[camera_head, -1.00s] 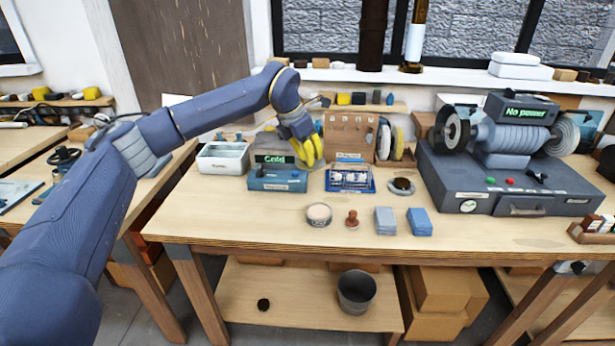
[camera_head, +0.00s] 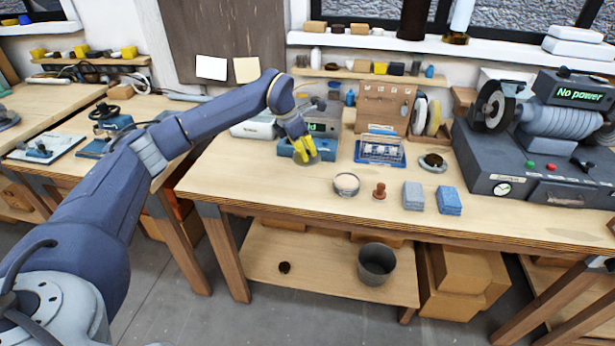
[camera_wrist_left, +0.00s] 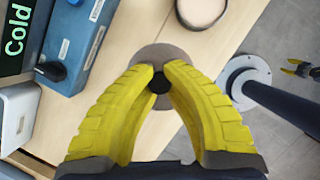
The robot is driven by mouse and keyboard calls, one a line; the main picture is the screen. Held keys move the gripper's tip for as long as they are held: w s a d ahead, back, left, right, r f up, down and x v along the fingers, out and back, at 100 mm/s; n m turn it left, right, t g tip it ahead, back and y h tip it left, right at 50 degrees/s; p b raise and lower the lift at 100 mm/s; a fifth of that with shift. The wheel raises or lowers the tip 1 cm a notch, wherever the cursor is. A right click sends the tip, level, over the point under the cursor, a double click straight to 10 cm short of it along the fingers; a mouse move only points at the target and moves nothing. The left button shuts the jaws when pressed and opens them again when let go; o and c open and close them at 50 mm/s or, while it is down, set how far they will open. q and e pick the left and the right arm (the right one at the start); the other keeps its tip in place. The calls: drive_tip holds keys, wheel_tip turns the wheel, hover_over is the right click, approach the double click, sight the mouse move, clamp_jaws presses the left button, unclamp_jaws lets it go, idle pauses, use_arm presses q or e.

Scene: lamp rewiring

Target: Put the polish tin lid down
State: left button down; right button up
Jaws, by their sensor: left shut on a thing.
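The polish tin lid is a thin grey-brown disc with a black knob. In the left wrist view the lid (camera_wrist_left: 165,55) lies beneath the yellow fingertips of my left gripper (camera_wrist_left: 160,82), which are shut on its knob. In the head view my left gripper (camera_head: 303,147) points down with the lid (camera_head: 306,160) under it, over the bench left of the round tin (camera_head: 346,184). The tin is open, with pale contents, and shows at the top of the wrist view (camera_wrist_left: 203,8). I cannot tell whether the lid touches the bench. A small yellow-and-dark shape (camera_wrist_left: 299,69) may be my right gripper.
A blue box (camera_head: 325,152) stands just behind my left gripper, near the "Cold" display (camera_wrist_left: 16,40). A red-brown stamp (camera_head: 379,191) and blue blocks (camera_head: 447,200) stand right of the tin. The bench front (camera_head: 265,190) left of the tin is clear.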

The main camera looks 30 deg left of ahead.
sight(310, 183)
use_arm(q)
drive_tip(key=shift+f, duration=4.95)
drive_tip(key=shift+f, duration=0.1)
drive_tip(key=c, duration=1.5)
unclamp_jaws()
drive_tip(key=shift+f, duration=0.1)
drive_tip(key=v, duration=1.2)
drive_tip(key=shift+d+r, duration=0.1)
drive_tip(key=shift+r, duration=0.15)
